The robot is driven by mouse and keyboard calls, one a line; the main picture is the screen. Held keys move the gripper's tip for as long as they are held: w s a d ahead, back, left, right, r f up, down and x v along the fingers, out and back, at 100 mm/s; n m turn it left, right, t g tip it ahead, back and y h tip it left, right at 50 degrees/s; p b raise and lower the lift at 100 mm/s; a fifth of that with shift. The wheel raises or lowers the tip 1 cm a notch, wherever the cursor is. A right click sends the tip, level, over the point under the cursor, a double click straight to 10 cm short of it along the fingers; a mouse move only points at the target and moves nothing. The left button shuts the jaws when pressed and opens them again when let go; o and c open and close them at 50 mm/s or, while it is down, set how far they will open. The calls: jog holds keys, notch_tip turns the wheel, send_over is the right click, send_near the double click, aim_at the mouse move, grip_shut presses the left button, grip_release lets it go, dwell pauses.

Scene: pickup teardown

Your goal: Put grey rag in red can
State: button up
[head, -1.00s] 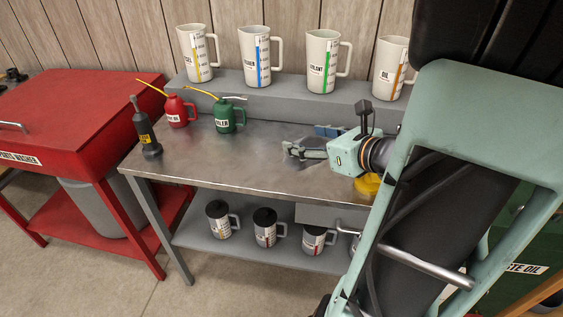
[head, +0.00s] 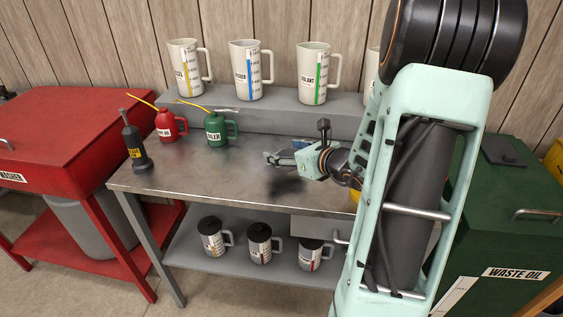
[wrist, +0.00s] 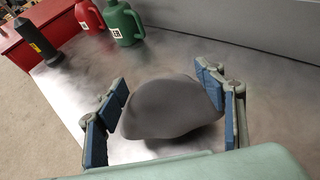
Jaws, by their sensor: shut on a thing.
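The grey rag (wrist: 172,107) is a rounded bundle between the two blue-padded fingers in the wrist view. My gripper (wrist: 168,103) is shut on it and holds it above the metal bench. In the head view my gripper (head: 276,158) is over the middle of the bench, with a dark shadow below; the rag is hard to make out there. A small red oil can (head: 168,124) with a yellow spout stands on the bench, left of my gripper, and also shows in the wrist view (wrist: 89,17). No other red can is visible.
Pale measuring jugs (head: 246,72) line the raised back shelf (head: 270,113). A red parts washer (head: 60,140) is left; a green waste oil cabinet (head: 500,240) is right.

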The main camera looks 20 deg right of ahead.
jog(key=shift+w+f, duration=0.35)
jog(key=shift+f, duration=0.15)
jog(key=shift+w+f+b, duration=0.2)
jog(key=shift+f+b, duration=0.1)
jog(key=shift+f, duration=1.35)
jog(key=shift+f, duration=0.2)
jog(key=o, duration=1.3)
jog(key=shift+r, duration=0.1)
